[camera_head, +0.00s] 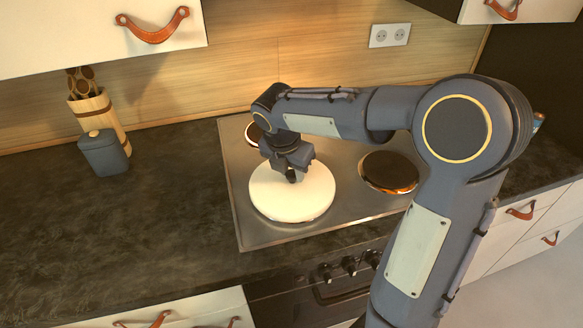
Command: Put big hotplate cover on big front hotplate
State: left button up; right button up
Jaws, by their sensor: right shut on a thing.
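The big hotplate cover (292,203) is a round, cream-white disc at the front left of the steel hob (245,238). My right gripper (292,178) is over the middle of the cover, shut on it at its centre; the grip point itself is mostly hidden by the gripper. The big front hotplate is not visible; the cover hides that part of the hob. I cannot tell whether the cover rests flat or is slightly above the hob. My left gripper is not in view.
A dark hotplate (389,170) with an orange glint is to the right, and another (254,133) is partly hidden behind my right arm. A grey-blue jar (104,153) and a wooden utensil holder (100,115) stand at the left. The dark counter (130,225) is clear at left front.

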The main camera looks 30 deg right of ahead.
jog(key=shift+f, duration=0.15)
jog(key=shift+f, duration=0.25)
dwell(0.5)
jog(key=o, duration=1.1)
jog(key=shift+o, duration=0.2)
notch_tip(320, 180, up, 7)
jog(key=p, duration=0.7)
